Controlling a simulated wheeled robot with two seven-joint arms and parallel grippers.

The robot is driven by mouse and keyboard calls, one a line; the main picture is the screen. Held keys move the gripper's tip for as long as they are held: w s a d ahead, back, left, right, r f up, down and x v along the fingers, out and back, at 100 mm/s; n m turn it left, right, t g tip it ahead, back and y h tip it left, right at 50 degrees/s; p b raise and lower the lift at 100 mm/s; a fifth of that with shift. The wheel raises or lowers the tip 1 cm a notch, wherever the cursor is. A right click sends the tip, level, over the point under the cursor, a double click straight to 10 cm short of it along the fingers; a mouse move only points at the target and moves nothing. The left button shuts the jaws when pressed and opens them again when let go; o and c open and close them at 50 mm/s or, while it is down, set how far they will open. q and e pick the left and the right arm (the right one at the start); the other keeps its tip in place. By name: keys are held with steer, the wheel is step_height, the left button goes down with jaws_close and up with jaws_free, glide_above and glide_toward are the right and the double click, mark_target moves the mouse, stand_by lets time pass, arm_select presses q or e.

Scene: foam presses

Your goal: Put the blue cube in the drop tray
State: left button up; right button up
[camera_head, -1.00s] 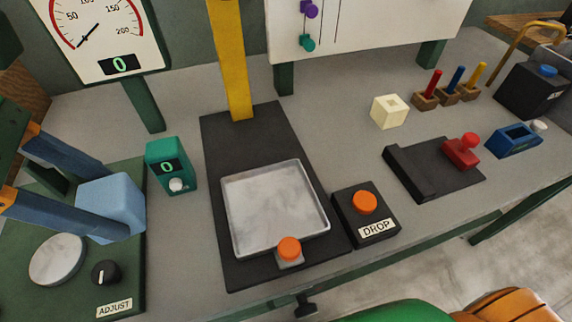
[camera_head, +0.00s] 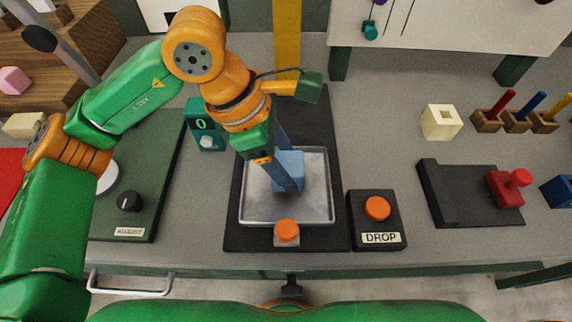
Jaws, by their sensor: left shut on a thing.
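The light blue cube (camera_head: 291,168) is in the upper middle of the drop tray area, seen from above. The drop tray (camera_head: 312,213) is a shallow grey metal tray with raised rims on a black base. My left gripper (camera_head: 290,183) points down over the tray and is shut on the cube. A finger hides part of the cube. I cannot tell whether the cube touches the tray floor. My right gripper is not in view.
An orange-topped knob (camera_head: 287,231) sits at the tray's front edge. The DROP button box (camera_head: 377,220) stands right of the tray. A yellow post (camera_head: 287,38) rises behind it. A small green display box (camera_head: 206,128) stands left. A cream block (camera_head: 440,122) and a red-handled press (camera_head: 505,188) are further right.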

arm_select(q)
step_height(320, 180, down, 2)
steer(key=shift+f, duration=0.15)
steer(key=o, duration=1.3)
steer(key=shift+r, duration=0.25)
steer(key=v, duration=1.2)
